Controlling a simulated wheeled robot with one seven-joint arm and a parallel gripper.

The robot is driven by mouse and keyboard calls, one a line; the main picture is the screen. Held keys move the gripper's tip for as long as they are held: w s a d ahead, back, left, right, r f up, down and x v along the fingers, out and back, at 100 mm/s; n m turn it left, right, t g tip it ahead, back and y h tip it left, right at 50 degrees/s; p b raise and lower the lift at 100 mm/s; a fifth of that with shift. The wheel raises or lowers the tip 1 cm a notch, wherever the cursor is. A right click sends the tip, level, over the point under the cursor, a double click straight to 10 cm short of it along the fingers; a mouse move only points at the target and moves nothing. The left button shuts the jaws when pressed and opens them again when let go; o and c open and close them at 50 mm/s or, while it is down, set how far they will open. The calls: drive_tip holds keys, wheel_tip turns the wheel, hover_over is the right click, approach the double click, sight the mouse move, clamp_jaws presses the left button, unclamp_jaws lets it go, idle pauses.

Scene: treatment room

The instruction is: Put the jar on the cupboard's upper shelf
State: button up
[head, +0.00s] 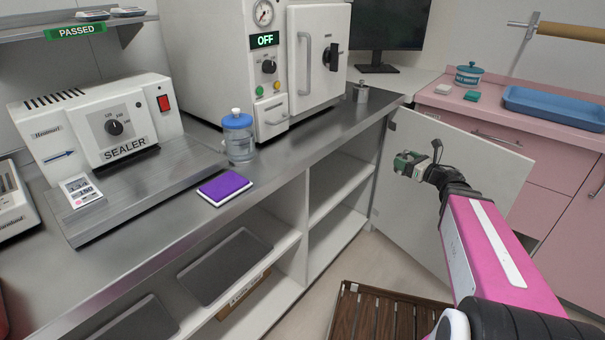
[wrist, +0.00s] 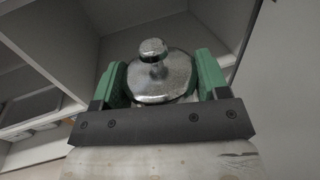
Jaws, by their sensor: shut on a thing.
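My gripper (head: 408,162) is in front of the cupboard's open white door (head: 465,178) in the head view. In the wrist view its green fingers (wrist: 165,82) are shut on the jar, which has a shiny metal lid (wrist: 160,85) and a round knob on top. The jar's body is hidden below the lid, and in the head view I cannot make the jar out clearly. The cupboard is the open white unit under the steel counter. Its upper shelf (head: 341,189) is to the left of my gripper and looks bare where it shows; the wrist view shows pale cupboard walls ahead.
A small metal canister (head: 361,92) stands on the counter near its right end. A blue-lidded bottle (head: 239,138) and a purple pad (head: 225,188) are farther left. Grey trays (head: 225,265) fill the left bays. A brown slatted piece (head: 385,318) is on the floor below.

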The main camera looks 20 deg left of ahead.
drive_tip(key=w+a+f, duration=0.2)
drive_tip(key=a+f, duration=0.1)
drive_tip(key=a, duration=0.8)
drive_tip(key=w+a+f, duration=0.2)
drive_tip(key=w+a, duration=0.1)
drive_tip(key=a, duration=0.8)
drive_tip(key=s+a+f, duration=0.2)
drive_tip(key=a+f, duration=0.2)
drive_tip(key=a, duration=0.6)
drive_tip(key=s+a+f, duration=0.2)
drive_tip(key=a+f, duration=0.1)
drive_tip(key=a, duration=0.8)
drive_tip(key=w+d+f, duration=0.2)
drive_tip(key=d, duration=0.1)
drive_tip(key=w+d+f, duration=0.2)
drive_tip(key=d, duration=0.1)
drive_tip(key=w+d+f, duration=0.3)
drive_tip(key=shift+d+f, duration=0.1)
drive_tip(key=shift+f, duration=2)
drive_tip(key=shift+f, duration=0.15)
drive_tip(key=o, duration=1)
